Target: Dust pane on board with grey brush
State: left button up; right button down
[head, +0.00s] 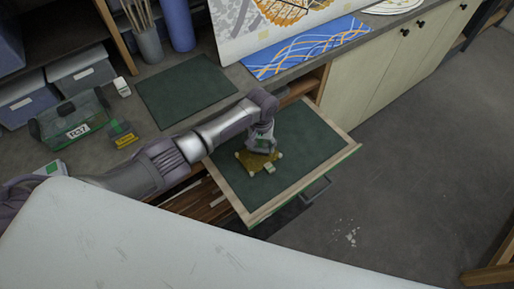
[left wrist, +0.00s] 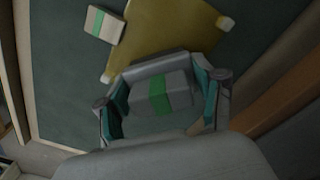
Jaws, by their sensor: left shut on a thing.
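The pane (head: 252,162) is a yellow-amber sheet with pale corner pieces. It lies on the board (head: 312,128), a dark green surface with a wooden frame. In the left wrist view the pane (left wrist: 165,32) is partly hidden by the gripper. My left gripper (head: 262,146) is over the pane, shut on the grey brush (left wrist: 160,94), a grey block with a green band. Whether the brush touches the pane I cannot tell. A white block with a green band (left wrist: 102,24) lies on the board beside the pane. My right gripper is not in view.
The counter behind holds a dark green mat (head: 186,92), a green-grey tool box (head: 72,120), a small yellow-labelled box (head: 122,134) and a cup of sticks (head: 148,44). Pale scraps (head: 350,235) lie on the floor. Most of the board around the pane is clear.

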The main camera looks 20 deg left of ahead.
aim_at(251, 157)
pick_arm(q)
jog(key=shift+w+d+f+b, duration=0.2)
jog(key=shift+w+d+b, duration=0.75)
jog(key=shift+w+b, duration=0.15)
jog(key=shift+w+d+r, duration=0.15)
jog(key=shift+w+d, duration=0.1)
jog(key=shift+w, duration=0.1)
jog(key=shift+r+p, duration=0.25)
jog(key=shift+p, duration=0.05)
jog(key=shift+s+a+r+p, duration=0.1)
jog(key=shift+s+a+p, duration=0.5)
jog(key=shift+p, duration=0.55)
jog(key=shift+s+a+p, duration=0.3)
jog(key=shift+s+p, duration=0.25)
jog(key=shift+p, duration=0.15)
jog(key=shift+s+a+f+p, duration=0.3)
jog(key=shift+s+a+r+p, duration=0.1)
jog(key=shift+s+a+p, duration=0.25)
jog(key=shift+s+p, duration=0.35)
jog(key=shift+s+a+p, duration=0.5)
jog(key=shift+s+p, duration=0.05)
jog(key=shift+p, duration=0.35)
jog(key=shift+s+a, duration=0.2)
jog(key=shift+s, duration=0.05)
jog(key=shift+s+a+f, duration=0.1)
jog(key=shift+s+f, duration=0.05)
jog(key=shift+f, duration=0.25)
